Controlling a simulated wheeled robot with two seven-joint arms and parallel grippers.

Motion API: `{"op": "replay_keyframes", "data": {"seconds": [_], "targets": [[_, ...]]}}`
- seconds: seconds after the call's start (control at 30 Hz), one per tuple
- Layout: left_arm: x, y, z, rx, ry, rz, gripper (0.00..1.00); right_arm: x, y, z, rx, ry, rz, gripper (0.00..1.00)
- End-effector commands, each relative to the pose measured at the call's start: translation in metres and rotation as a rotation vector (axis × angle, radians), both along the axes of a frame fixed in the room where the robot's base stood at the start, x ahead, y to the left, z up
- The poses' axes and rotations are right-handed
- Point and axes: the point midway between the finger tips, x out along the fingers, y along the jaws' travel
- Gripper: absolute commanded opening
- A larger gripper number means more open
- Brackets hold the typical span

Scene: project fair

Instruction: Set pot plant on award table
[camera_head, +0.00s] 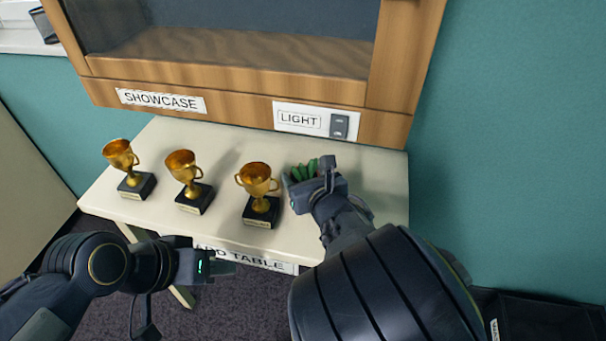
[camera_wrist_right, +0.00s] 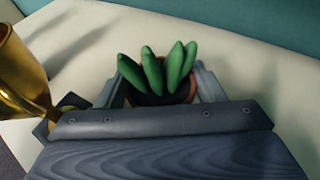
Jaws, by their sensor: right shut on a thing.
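The pot plant (camera_wrist_right: 160,75) has thick green leaves and a reddish-brown pot, mostly hidden behind my right gripper in the right wrist view. In the head view its green leaves (camera_head: 302,171) show over the award table (camera_head: 383,185), right of the trophies. My right gripper (camera_head: 314,187) is shut on the pot, with a finger on each side of it. Whether the pot's base touches the table is hidden. My left gripper (camera_head: 222,264) is in front of the table's front edge, with nothing visible in it; its jaw opening cannot be made out.
Three gold trophies on black bases stand on the table: left (camera_head: 122,160), middle (camera_head: 184,170) and right (camera_head: 257,185). The right one is close beside my right gripper. The wooden showcase (camera_head: 240,95) with a light switch (camera_head: 339,126) is behind. The table's right end is bare.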

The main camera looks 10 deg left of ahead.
Motion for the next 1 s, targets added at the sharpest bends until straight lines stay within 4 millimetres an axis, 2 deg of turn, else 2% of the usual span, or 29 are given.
{"op": "replay_keyframes", "data": {"seconds": [0.23,0.27,0.4,0.77,1.0], "targets": [[0.000,0.000,-0.002,0.000,-0.001,0.000,0.36,0.000,0.000,-0.004,-0.004,0.004,-0.001,0.30],[0.000,0.000,-0.001,0.000,-0.001,0.000,0.36,0.000,0.000,-0.003,-0.004,0.004,-0.001,0.66],[0.000,0.000,0.000,0.000,-0.001,0.000,0.36,0.000,0.000,-0.002,-0.004,0.004,-0.001,0.84],[0.000,0.000,0.003,0.000,-0.001,0.000,0.36,-0.002,-0.001,0.002,-0.003,0.004,0.000,0.84],[0.000,0.000,0.005,0.000,-0.001,0.000,0.36,-0.036,-0.021,0.017,-0.002,0.004,0.002,0.84]]}}
